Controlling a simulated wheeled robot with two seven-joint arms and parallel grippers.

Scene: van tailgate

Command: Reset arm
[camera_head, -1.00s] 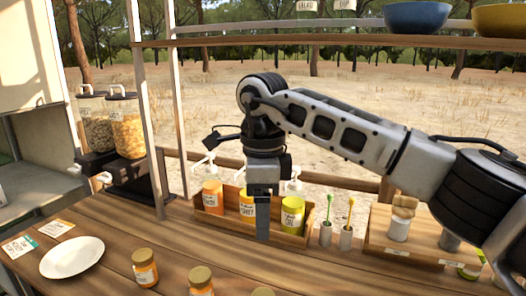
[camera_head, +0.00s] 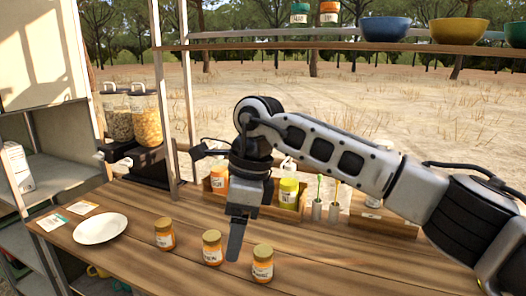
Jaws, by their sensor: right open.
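My right arm comes in from the right, and its gripper (camera_head: 238,238) points down over the wooden counter (camera_head: 150,270). One finger shows side-on, and nothing is seen held in it. It hangs in front of a wooden crate (camera_head: 287,211) of bottles and just behind a row of small orange jars. One jar (camera_head: 212,247) stands just left of the finger and another (camera_head: 262,262) to its right. My arm hides part of the crate. My left gripper is not in view.
A white plate (camera_head: 100,228) lies at the counter's left, with a third jar (camera_head: 165,234) to its right. Two dispensers (camera_head: 147,122) stand behind. Cups with spoons (camera_head: 334,212) stand right of the crate. Bowls (camera_head: 384,29) sit on a shelf above.

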